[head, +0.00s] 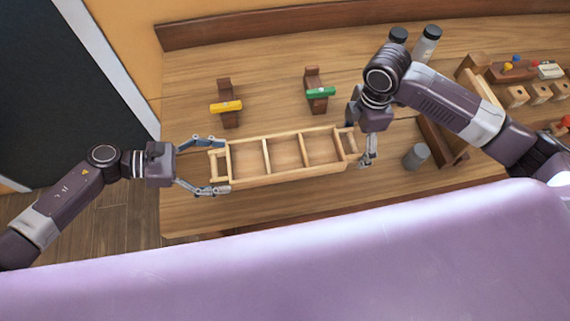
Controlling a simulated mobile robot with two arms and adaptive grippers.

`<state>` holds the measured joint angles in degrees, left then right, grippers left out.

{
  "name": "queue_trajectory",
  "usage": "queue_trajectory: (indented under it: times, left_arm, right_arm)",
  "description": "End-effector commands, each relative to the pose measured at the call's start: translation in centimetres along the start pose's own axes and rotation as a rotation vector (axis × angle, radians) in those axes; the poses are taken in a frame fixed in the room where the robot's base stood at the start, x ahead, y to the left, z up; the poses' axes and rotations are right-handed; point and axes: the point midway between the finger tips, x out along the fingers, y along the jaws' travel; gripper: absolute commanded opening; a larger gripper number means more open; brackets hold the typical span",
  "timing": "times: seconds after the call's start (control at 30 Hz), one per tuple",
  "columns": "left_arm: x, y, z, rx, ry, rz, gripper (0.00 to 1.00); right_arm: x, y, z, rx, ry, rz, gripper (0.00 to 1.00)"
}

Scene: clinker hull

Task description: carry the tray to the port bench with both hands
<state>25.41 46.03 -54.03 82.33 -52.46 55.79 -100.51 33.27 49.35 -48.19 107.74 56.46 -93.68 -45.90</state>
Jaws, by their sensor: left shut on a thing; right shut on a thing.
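The tray (285,181) is a long, light wooden frame with three compartments that look empty. It lies across the middle of the head view, its right end a little further up the picture. My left gripper (222,166) is shut on the tray's left end, one finger on each side. My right gripper (358,142) is shut on the tray's right end; my wrist partly hides its fingers. The tray is over the wooden bench (265,80); I cannot tell whether it touches the top. No label tells me whether this is the port bench.
Two brown wooden stands, one with a yellow bar (226,107) and one with a green bar (320,94), stand behind the tray. Dark-capped jars (426,45) stand at the back. A grey cylinder (416,156) and wooden holders (515,96) are at right.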

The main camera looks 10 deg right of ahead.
Motion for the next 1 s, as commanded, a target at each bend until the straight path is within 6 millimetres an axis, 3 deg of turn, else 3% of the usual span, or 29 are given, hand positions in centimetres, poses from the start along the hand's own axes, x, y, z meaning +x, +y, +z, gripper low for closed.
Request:
queue_trajectory:
  times: [0.3,0.33,0.47,0.8,1.0]
  left_arm:
    - [0.8,0.0,-2.1,0.001,-0.001,0.001,0.49]
    - [0.7,0.0,-1.9,0.001,0.0,0.001,0.87]
    - [0.7,0.0,-1.8,0.0,0.0,0.0,1.0]
    - [0.5,0.0,-1.8,0.0,0.001,0.001,1.0]
    - [-2.1,0.0,-1.9,-0.001,0.003,0.002,1.0]
  right_arm:
    - [2.3,0.0,0.0,0.0,-0.001,0.0,0.46]
    - [2.0,0.0,0.1,0.0,-0.001,0.0,0.84]
    - [1.9,0.0,0.0,0.0,-0.001,0.0,0.98]
    - [1.9,0.0,0.0,0.0,0.0,0.0,0.99]
    - [1.9,0.0,0.0,0.0,0.0,0.0,0.99]
